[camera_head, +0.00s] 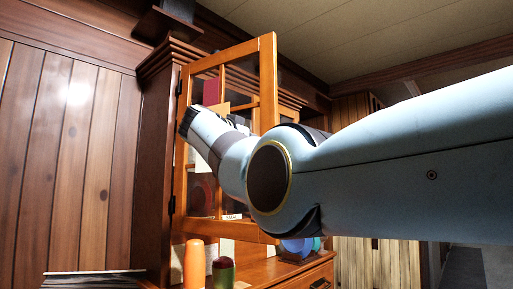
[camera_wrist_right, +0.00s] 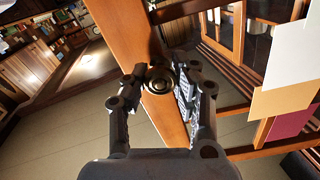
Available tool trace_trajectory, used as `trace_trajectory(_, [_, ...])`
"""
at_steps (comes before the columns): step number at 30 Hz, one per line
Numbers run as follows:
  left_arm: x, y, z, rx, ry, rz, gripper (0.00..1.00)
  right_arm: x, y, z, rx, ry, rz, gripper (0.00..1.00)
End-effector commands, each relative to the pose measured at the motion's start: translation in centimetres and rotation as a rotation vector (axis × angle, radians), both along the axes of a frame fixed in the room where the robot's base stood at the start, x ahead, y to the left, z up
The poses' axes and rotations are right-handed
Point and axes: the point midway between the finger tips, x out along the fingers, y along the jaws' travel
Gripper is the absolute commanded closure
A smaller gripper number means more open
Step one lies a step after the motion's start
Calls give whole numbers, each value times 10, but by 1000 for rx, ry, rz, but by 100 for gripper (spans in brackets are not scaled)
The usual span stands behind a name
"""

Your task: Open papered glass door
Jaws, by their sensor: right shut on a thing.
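The glass door (camera_head: 267,85) has an orange wooden frame and several panes. In the head view it is hinged at the left side of the cabinet (camera_head: 152,150) and its free edge stands out from the front, so it is partly open. In the right wrist view, its wooden edge (camera_wrist_right: 122,30) carries a dark round knob (camera_wrist_right: 161,79). My right gripper (camera_wrist_right: 158,90) is shut on the knob, with one finger on each side. In the head view my right arm covers the door's middle and the gripper is hidden. My left gripper is not in view.
White paper (camera_wrist_right: 297,45) and tan paper (camera_wrist_right: 283,102) show near the door in the right wrist view. Below the door stand an orange cylinder (camera_head: 194,264) and a green-and-red one (camera_head: 223,273). A paneled wall (camera_head: 70,150) is at the left.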

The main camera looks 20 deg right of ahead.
Motion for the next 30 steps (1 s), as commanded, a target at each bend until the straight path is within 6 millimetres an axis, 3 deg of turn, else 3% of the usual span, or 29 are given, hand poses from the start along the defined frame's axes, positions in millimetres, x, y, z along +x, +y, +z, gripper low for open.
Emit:
trace_trajectory(12, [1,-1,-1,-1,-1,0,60,1,0,-2,2,3,-3,100])
trace_trajectory(13, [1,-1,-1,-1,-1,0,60,1,0,-2,2,3,-3,72])
trace_trajectory(19, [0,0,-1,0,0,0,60,1,0,-2,2,2,-2,47])
trace_trajectory(24, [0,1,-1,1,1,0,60,1,0,-1,1,1,-3,47])
trace_trajectory(30, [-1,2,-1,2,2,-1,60,1,0,-2,1,3,-2,72])
